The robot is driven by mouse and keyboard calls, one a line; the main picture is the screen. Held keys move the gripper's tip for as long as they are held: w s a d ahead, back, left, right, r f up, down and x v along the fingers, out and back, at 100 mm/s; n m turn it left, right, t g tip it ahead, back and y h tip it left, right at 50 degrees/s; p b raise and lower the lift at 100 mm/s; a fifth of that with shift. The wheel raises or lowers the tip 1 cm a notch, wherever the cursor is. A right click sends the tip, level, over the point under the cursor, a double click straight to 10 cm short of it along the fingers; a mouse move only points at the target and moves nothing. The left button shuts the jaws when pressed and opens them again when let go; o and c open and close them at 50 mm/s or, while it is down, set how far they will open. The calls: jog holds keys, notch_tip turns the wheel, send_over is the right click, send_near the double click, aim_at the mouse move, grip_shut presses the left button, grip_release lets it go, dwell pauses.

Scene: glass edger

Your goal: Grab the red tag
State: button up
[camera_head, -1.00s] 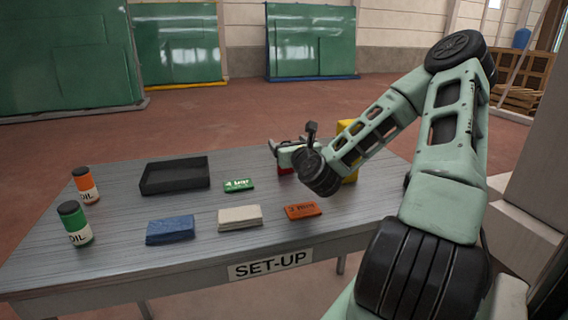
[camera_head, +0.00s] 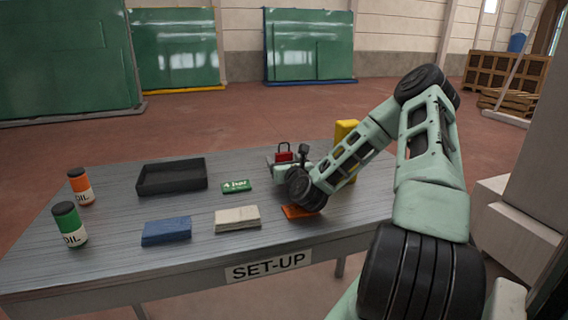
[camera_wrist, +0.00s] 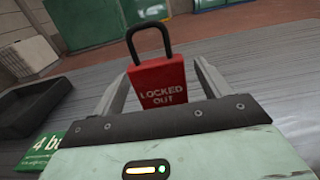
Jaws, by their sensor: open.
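The red tag (camera_wrist: 160,85) is a red padlock-shaped piece with a dark shackle and the words "LOCKED OUT". In the wrist view it stands upright straight ahead, between the lines of my two fingers. In the head view the red tag (camera_head: 284,156) shows just beyond my gripper (camera_head: 283,166), near the back of the table. In the wrist view my gripper (camera_wrist: 155,92) is open, one finger on each side of the tag, with no visible contact. How far the tag sits between the fingers is hard to tell.
A yellow object (camera_head: 346,134) stands right of the tag. Two oil bottles (camera_head: 70,224) (camera_head: 80,186) stand left.

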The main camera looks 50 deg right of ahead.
jog(key=shift+x, duration=1.05)
jog(key=c, duration=1.1)
jog(key=shift+o, duration=0.2)
jog(key=shift+r, duration=0.1)
